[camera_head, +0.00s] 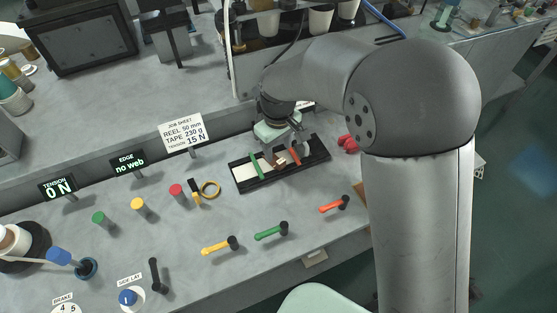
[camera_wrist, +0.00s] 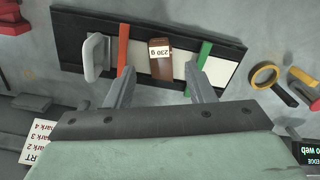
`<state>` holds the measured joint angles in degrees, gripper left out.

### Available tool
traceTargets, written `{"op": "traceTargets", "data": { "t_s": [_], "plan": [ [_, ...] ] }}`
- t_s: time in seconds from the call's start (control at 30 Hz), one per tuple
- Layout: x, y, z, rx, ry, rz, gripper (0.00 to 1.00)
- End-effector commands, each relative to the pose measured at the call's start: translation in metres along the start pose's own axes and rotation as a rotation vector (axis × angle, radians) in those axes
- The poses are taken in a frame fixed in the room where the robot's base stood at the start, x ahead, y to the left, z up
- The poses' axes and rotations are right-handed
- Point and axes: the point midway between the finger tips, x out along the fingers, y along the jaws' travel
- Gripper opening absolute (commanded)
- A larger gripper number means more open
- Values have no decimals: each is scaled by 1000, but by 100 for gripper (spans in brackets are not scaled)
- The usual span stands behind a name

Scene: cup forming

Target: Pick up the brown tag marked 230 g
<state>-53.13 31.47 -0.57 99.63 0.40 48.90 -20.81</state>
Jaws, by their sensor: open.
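The brown tag (camera_wrist: 160,72) marked 230 g lies on the white strip of a black tray (camera_wrist: 68,52), between a red bar (camera_wrist: 123,50) and a green bar (camera_wrist: 203,58). Its label reads upside down in the wrist view. In the head view the brown tag (camera_head: 268,164) is small and partly covered by my gripper. My gripper (camera_wrist: 158,88) is open, with one finger on each side of the tag, near the red and green bars. Nothing is between the fingers except the tag, seen beyond them. I cannot tell the height of the fingertips above it.
A pale handle (camera_wrist: 97,57) stands at the tray's end. A yellow ring (camera_wrist: 265,76) lies beside the tray. A job sheet sign (camera_head: 184,131) stands behind.

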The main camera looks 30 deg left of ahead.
Motion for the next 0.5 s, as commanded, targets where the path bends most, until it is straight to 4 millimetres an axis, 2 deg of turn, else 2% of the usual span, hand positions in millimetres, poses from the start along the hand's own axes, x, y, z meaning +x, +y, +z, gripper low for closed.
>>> {"op": "traceTargets", "data": {
  "t_s": [0.17,0.33,0.5],
  "plan": [
    [17,0,3,1,-5,-1,49],
    [43,-1,5,0,-4,-1,49],
    [53,0,4,1,-1,0,49]
  ]
}}
